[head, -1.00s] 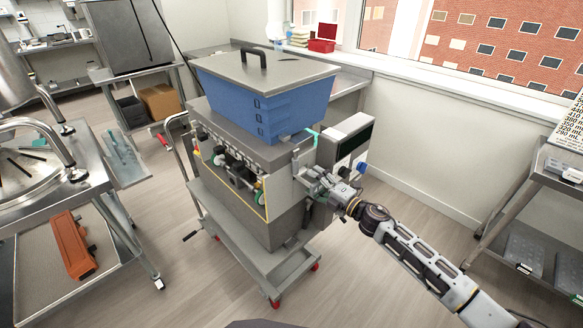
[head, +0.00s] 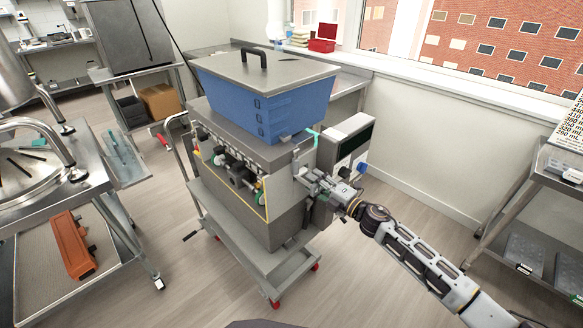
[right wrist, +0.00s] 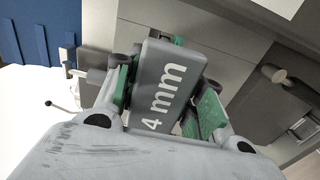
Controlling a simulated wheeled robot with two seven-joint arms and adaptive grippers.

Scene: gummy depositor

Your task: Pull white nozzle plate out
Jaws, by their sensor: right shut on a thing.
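In the head view my right gripper (head: 311,179) is at the right end of the depositor (head: 240,205), below the blue hopper. The rest of the plate is hidden. I cannot tell how far it sticks out. My left gripper is not in view.
The blue hopper (head: 262,100) with a grey lid sits on top of the depositor. A control box (head: 346,145) stands just above my right gripper. The depositor rests on a wheeled cart (head: 276,268). Open floor lies to the right, before a shelf cart (head: 530,220).

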